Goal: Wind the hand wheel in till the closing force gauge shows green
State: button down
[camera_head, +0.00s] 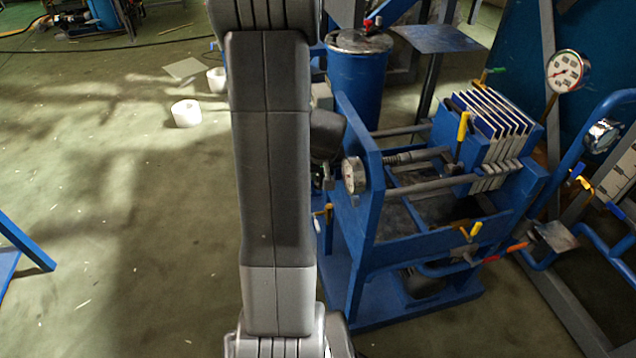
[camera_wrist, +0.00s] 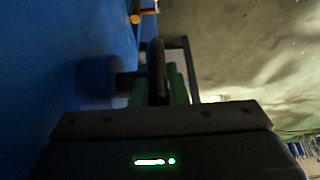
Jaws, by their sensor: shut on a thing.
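The blue press frame (camera_head: 362,225) stands to the right of my arm in the head view. The hand wheel is hidden behind my arm in the head view. In the wrist view its dark rim (camera_wrist: 157,72) shows nearly edge-on, beside a blue hub (camera_wrist: 100,80) on the blue plate. My gripper (camera_wrist: 172,88) is shut on the rim, with greenish fingers around it. The fingertips are partly hidden.
A pack of white-and-blue plates (camera_head: 492,125) sits in the press. A large dial (camera_head: 565,71) and another gauge (camera_head: 603,135) stand at the right. A blue drum (camera_head: 356,80) is behind. Yellow-handled valves (camera_head: 463,127) stick out. The floor on the left is mostly clear.

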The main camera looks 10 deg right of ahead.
jog(key=shift+f+t+b, duration=0.2)
jog(key=shift+t+b, duration=0.3)
jog(key=shift+b, duration=0.75)
jog(key=shift+r+b, duration=0.25)
jog(key=shift+b, duration=0.35)
jog(key=c, duration=1.4)
grip_release()
jog(key=shift+c, duration=0.2)
notch_tip(320, 180, up, 10)
jog(key=shift+p, duration=1.25)
